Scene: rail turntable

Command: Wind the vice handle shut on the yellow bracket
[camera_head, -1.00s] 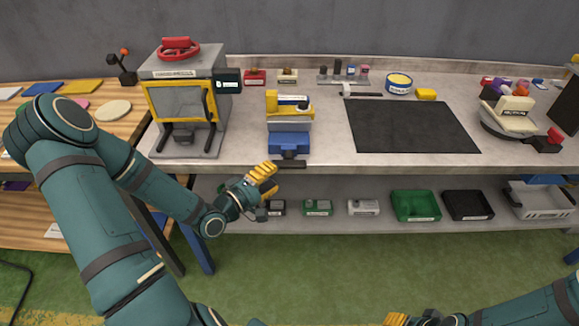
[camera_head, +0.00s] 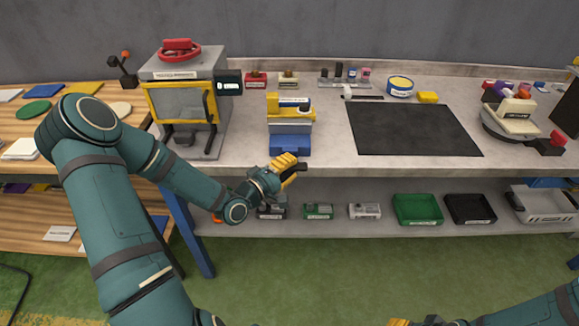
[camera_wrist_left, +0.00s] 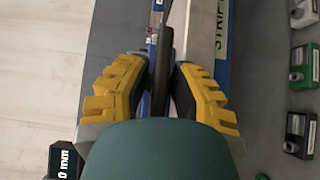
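The vice (camera_head: 290,143) has a blue base and stands at the bench's front edge. The yellow bracket (camera_head: 273,103) sits at the top of the vice, near its pale jaw block. The dark vice handle (camera_head: 298,168) is a bar in front of the bench edge and is tilted, right end higher. My left gripper (camera_head: 289,163) is at this bar.
A grey press-like machine (camera_head: 185,100) with a red wheel stands left of the vice. A black mat (camera_head: 415,128) lies to the right. Small blocks and green and black trays (camera_head: 417,208) stand on the lower shelf. The floor in front is clear.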

